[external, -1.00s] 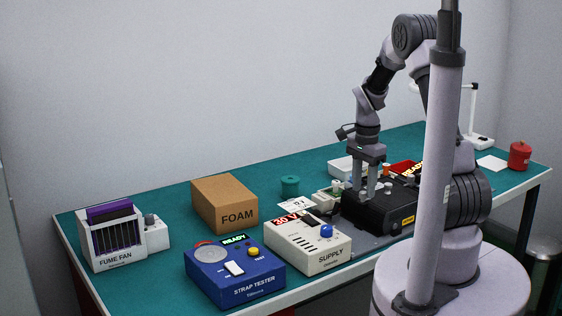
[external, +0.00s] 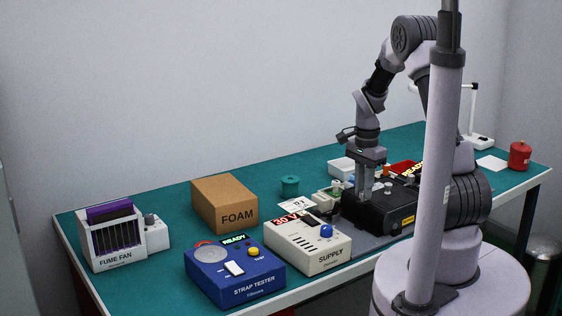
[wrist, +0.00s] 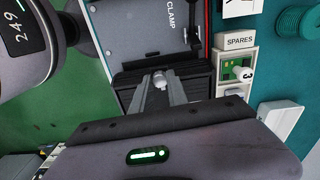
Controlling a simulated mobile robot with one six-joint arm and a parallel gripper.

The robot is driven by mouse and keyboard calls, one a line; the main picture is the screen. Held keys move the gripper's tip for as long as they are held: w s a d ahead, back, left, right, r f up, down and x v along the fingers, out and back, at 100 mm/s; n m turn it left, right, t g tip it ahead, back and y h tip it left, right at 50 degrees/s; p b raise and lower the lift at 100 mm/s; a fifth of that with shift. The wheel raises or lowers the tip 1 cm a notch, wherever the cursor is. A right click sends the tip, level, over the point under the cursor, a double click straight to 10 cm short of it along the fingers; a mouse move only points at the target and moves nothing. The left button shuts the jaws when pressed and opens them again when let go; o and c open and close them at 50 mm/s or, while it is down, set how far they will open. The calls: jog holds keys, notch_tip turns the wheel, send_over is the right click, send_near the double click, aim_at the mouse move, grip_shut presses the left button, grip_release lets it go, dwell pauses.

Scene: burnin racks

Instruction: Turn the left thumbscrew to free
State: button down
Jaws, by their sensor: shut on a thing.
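A black fixture (external: 385,217) with a yellow label stands at the right part of the bench. A small pale thumbscrew (wrist: 159,77) sits by its dark ribbed part in the wrist view. My gripper (wrist: 160,90) points down with its two fingers closed on this thumbscrew. In the external view my gripper (external: 367,192) is low over the fixture's left end, and its fingers hide the thumbscrew there. Other small pale knobs (external: 388,186) show on top of the fixture, to the right of my fingers.
A supply box (external: 308,247) stands close left of the fixture, with a blue strap tester (external: 235,277) beyond it. A SPARES tray (wrist: 236,66) lies beside the fixture. A foam box (external: 225,204) and a green spool (external: 290,186) stand farther back.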

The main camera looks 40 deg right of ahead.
jog(key=n+p, duration=0.1)
jog(key=n, duration=0.2)
jog(key=shift+r+n, duration=0.1)
jog(key=shift+n, duration=0.3)
jog(key=n+p, duration=0.1)
jog(key=n, duration=0.3)
jog(key=shift+n+p, duration=0.3)
jog(key=shift+p, duration=0.05)
jog(key=n+p, duration=0.1)
jog(key=n, duration=0.3)
jog(key=shift+n, duration=0.3)
jog(key=shift+n+p, duration=0.9)
jog(key=shift+n, duration=1.2)
jog(key=c, duration=1.3)
grip_release()
